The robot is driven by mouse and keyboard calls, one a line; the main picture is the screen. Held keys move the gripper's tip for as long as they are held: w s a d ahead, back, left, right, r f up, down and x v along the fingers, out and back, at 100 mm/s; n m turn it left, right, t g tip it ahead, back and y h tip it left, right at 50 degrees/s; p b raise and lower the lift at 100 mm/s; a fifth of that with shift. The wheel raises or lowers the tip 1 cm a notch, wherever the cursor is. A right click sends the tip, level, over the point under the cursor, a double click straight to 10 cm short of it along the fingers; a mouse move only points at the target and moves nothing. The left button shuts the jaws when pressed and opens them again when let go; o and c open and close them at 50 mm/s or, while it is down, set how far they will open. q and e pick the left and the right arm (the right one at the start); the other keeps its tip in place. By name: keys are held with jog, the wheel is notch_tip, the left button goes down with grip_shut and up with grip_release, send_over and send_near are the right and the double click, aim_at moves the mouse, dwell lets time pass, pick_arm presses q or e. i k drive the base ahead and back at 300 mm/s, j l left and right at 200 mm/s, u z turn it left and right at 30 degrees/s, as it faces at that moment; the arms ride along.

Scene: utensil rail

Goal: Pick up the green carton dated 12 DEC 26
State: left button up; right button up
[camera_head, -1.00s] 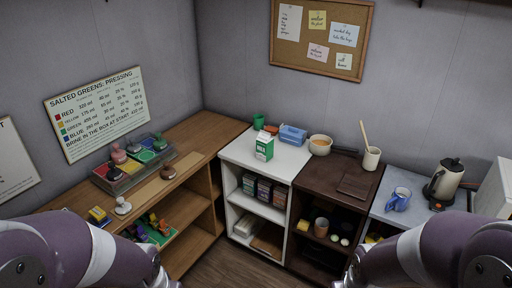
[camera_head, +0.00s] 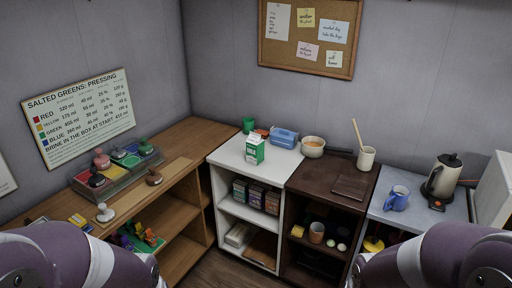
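A green and white carton (camera_head: 255,149) stands upright on the top of the white shelf unit (camera_head: 226,154). Its printed date is too small to read. My two arms show only as purple links at the lower left and lower right corners. Neither gripper is in view, and both arms are well short of the carton.
Near the carton are a green cup (camera_head: 248,125), a blue box (camera_head: 285,137) and an orange-filled bowl (camera_head: 313,147). A cream crock (camera_head: 366,159), blue mug (camera_head: 397,198) and kettle (camera_head: 444,176) stand to the right. A jar tray (camera_head: 118,168) sits on the left wooden counter.

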aim_at(255, 145)
jog(key=i+l+u, duration=0.2)
jog(key=i, duration=0.35)
jog(key=i+l+u, duration=0.2)
jog(key=i, duration=0.3)
jog(key=i+l+u, duration=0.15)
jog(key=i, duration=0.4)
jog(key=i+l+u, duration=0.2)
jog(key=i+l, duration=0.25)
jog(key=u, duration=0.5)
jog(key=i+l, duration=0.05)
jog(key=l, duration=0.05)
